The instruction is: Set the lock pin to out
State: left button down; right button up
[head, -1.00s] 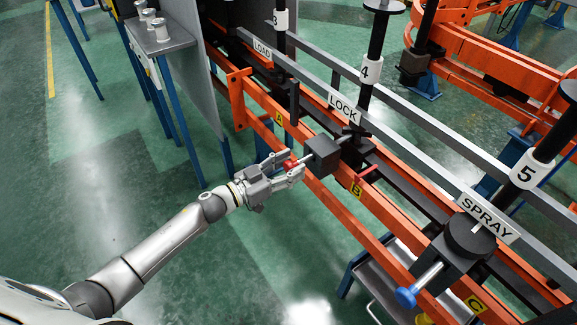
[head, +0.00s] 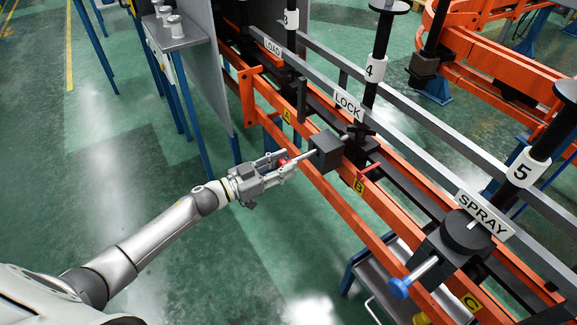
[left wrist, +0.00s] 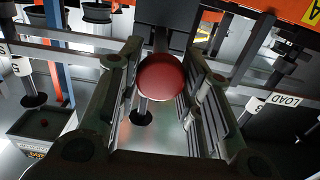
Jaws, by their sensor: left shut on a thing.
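The lock pin's red knob (head: 283,161) sits between the fingers of my left gripper (head: 286,162). The gripper is shut on it. A bare metal rod (head: 306,155) runs from the knob to the black block (head: 325,151) on the orange rail, under the LOCK sign (head: 348,106). A good length of rod shows between block and fingers. In the left wrist view the round red knob (left wrist: 168,77) is between the two fingers and hides most of the rod behind it. My right gripper is not in view.
A blue-knobbed rod (head: 402,288) sticks out at the SPRAY sign (head: 485,214). A small red bar (head: 370,172) is right of the block. A grey stand with metal parts (head: 181,42) is at upper left. Green floor is open around my arm.

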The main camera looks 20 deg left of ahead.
pick_arm(q)
jog(key=shift+a, duration=0.1)
jog(key=c, duration=1)
grip_release()
jog(key=shift+s+a, duration=0.1)
jog(key=shift+s, duration=0.1)
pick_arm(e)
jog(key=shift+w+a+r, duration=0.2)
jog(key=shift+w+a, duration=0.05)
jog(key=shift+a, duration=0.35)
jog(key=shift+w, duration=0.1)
pick_arm(q)
jog(key=v, duration=1.2)
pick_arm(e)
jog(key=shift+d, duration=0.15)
pick_arm(q)
jog(key=shift+w, duration=0.1)
